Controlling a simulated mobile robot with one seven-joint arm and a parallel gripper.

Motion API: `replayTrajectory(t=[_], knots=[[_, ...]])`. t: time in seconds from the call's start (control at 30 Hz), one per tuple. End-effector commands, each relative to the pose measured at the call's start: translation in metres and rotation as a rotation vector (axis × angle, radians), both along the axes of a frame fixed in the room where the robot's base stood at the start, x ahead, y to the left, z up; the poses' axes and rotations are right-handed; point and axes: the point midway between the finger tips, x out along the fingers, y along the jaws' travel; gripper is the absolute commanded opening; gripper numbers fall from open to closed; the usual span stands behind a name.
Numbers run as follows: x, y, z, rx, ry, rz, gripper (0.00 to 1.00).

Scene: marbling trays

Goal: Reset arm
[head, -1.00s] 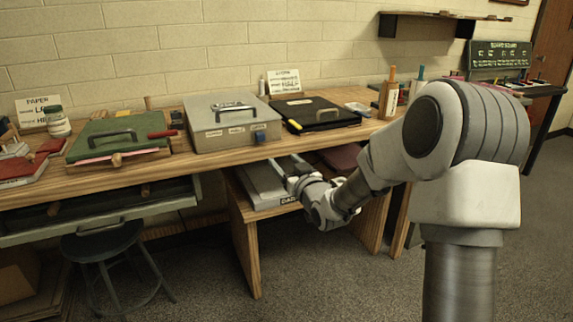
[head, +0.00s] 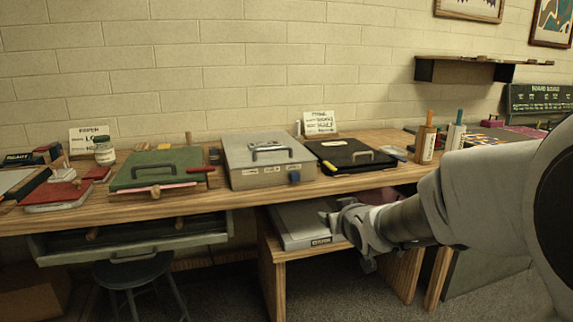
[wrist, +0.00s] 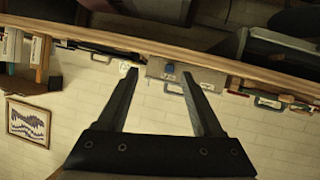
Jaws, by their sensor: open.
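My gripper (wrist: 165,82) is open in the wrist view, with its two dark fingers apart and nothing between them but a view of the wall and bench. In the head view my gripper (head: 338,219) is at the end of my arm, in front of the bench and below its top edge, near a grey box on the lower shelf. My arm comes in from the right side. The wrist view appears upside down, with the wall in its lower part.
The wooden bench (head: 240,199) holds a grey lidded case (head: 245,160), a black tray (head: 345,148), a green-lidded tray (head: 150,165) and bottles (head: 426,140). Below are the grey box (head: 298,228), an open drawer (head: 60,250) and a dark stool (head: 130,270). Floor is free in front.

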Motion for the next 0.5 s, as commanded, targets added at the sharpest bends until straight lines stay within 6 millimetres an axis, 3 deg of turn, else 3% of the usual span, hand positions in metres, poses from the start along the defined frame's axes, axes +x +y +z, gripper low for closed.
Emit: replayTrajectory(t=[0.23, 0.5], knots=[[-0.088, -0.019, 0.015, -0.04, 0.196, -0.107, 0.68], [-0.199, -0.03, 0.011, -0.002, 0.421, -0.191, 0.68]])
